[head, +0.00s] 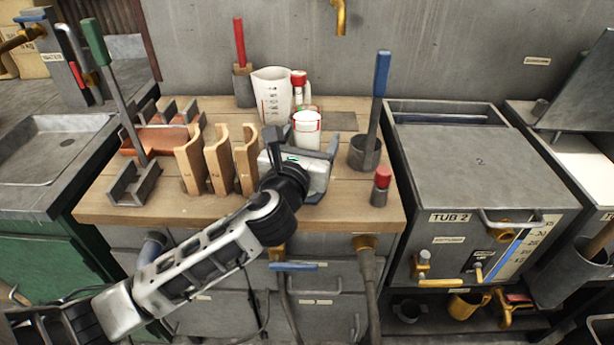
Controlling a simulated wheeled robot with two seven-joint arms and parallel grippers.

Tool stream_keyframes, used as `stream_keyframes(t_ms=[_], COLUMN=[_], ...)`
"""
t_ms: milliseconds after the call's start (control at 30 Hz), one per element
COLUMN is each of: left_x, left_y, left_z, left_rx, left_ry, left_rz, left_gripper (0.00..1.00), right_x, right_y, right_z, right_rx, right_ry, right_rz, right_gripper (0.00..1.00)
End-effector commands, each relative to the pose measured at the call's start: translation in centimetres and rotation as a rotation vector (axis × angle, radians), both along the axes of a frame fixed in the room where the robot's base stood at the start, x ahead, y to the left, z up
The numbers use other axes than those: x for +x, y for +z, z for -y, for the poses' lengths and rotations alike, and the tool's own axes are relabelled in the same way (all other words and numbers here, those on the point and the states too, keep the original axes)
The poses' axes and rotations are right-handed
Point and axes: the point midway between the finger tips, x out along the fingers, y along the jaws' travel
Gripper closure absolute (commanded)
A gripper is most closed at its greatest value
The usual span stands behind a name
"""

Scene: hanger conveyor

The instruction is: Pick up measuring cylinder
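A white cylinder with red markings (306,130), which looks like the measuring cylinder, stands upright on the wooden bench top (345,207). Its lower part is hidden by my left gripper. My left gripper (303,143) reaches in from the front left. Its two dark fingers are spread, one on either side of the cylinder's lower part, with small gaps appearing between them and the cylinder. Whether either finger touches it is hard to tell. My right gripper is out of view.
A white measuring jug (271,97) and a red-capped bottle (299,84) stand close behind. A dark pot with a blue-handled tool (365,152) and a small red-topped piece (381,186) stand to the right. Wooden holders (218,160) stand left. A tap (340,15) hangs above.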

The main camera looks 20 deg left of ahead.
Motion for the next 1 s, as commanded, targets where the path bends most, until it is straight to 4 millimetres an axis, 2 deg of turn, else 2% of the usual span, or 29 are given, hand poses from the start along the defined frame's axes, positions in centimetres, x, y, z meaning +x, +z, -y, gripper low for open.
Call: stream_keyframes(t_ms=[100,300,567,1000], left_x=[0.73,0.74,0.71,0.74], left_y=[0.01,-0.01,-0.02,0.81], left_z=[0.01,0.00,-0.01,-0.03], left_rx=[-0.001,-0.001,-0.001,-0.002], left_ry=[0.000,-0.001,0.000,-0.001], left_rz=[0.000,-0.001,-0.001,0.006], left_gripper=[0.27,0.27,0.99,1.00], right_x=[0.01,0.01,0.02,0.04], right_y=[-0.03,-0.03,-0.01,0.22], right_z=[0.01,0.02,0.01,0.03], right_rx=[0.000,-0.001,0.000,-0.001], right_ry=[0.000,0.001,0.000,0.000], right_rz=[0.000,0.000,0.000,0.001], right_gripper=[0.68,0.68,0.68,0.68])
